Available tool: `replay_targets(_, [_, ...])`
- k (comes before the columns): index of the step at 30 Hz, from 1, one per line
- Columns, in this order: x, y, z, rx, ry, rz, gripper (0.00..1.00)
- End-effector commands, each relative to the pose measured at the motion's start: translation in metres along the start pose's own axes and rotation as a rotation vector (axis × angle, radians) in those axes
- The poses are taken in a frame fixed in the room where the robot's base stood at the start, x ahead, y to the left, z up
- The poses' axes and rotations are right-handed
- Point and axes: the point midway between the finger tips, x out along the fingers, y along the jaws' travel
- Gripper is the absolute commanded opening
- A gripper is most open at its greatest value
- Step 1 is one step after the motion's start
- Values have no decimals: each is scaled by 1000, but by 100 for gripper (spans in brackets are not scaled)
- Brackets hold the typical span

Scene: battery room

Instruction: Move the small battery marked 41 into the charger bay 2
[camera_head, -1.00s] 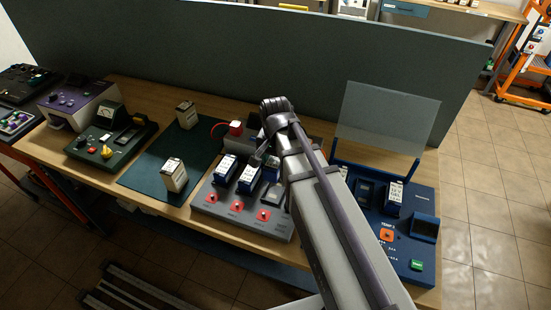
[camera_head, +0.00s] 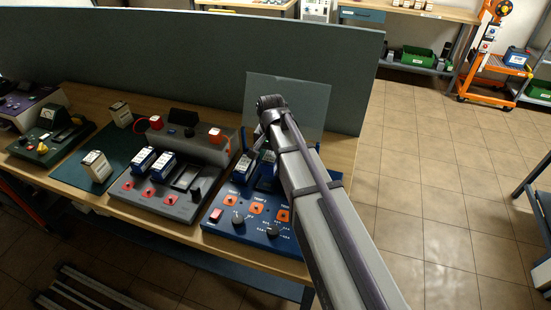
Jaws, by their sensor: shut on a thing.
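My gripper (camera_head: 257,145) is over the back of the blue charger (camera_head: 240,226), largely hidden by my own arm. It is shut on what looks like a small blue battery with a pale top (camera_head: 268,156), mostly hidden. No number can be read. Another blue battery (camera_head: 243,167) stands upright at the left of the charger, close beside the gripper. The charger's right side is behind my arm, and bay numbers cannot be read clearly. I cannot tell whether the held battery touches the charger.
A grey station (camera_head: 170,205) to the left holds two blue batteries (camera_head: 143,160) and an empty-looking dark slot (camera_head: 186,177). White batteries (camera_head: 96,166) stand on a green mat (camera_head: 70,176). A clear upright panel (camera_head: 300,100) stands behind the charger. A grey-green partition (camera_head: 180,55) runs behind.

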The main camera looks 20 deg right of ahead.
Motion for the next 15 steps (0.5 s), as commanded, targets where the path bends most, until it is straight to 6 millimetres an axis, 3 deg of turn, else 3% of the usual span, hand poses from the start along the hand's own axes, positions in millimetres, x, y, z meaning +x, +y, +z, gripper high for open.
replay_targets(5, [6,0,0,0,0,0,2])
replay_targets(15, [48,0,0,0,0,0,2])
